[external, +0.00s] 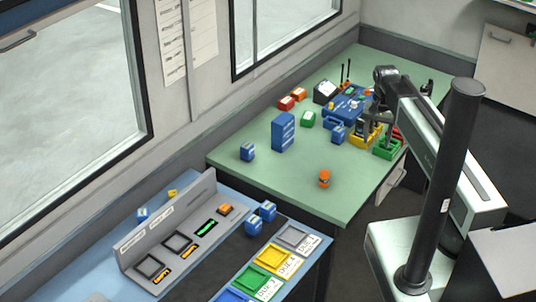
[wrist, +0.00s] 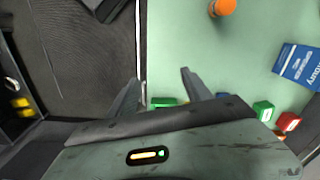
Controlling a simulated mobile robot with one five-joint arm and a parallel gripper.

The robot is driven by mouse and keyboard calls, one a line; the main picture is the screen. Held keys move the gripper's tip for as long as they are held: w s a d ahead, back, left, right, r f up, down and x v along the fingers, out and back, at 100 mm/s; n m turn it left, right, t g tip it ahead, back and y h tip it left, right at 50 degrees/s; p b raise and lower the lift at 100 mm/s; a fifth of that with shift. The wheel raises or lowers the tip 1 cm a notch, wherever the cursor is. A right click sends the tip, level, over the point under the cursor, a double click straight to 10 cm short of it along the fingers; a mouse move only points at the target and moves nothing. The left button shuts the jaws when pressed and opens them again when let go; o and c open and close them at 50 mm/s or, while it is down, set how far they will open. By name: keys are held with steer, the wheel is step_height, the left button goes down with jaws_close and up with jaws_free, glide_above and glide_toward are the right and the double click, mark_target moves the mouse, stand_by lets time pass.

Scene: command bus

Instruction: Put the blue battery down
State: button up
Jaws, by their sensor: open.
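Several small blue batteries show in the external view. One blue battery (external: 247,152) stands at the left of the green table (external: 265,178), and another (external: 338,134) stands beside the coloured trays. Two more, one of them a blue battery (external: 253,225), sit by the near console. I cannot tell which one the task means. My gripper (external: 375,122) is over the table's right side, near the yellow and green trays. In the wrist view my gripper (wrist: 160,80) is open with nothing held between its fingers. A bit of green shows behind them.
A tall blue box (external: 283,132) stands mid-table; it also shows in the wrist view (wrist: 298,65). An orange cylinder (external: 324,178) stands near the front edge. Green (external: 308,118) and red (external: 285,103) blocks lie behind. The table's front left is clear.

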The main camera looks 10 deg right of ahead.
steer(key=s+d+n, duration=0.1)
steer(key=s+n, duration=0.4)
steer(key=s, duration=0.1)
steer(key=shift+n, duration=0.3)
steer(key=shift+o, duration=0.4)
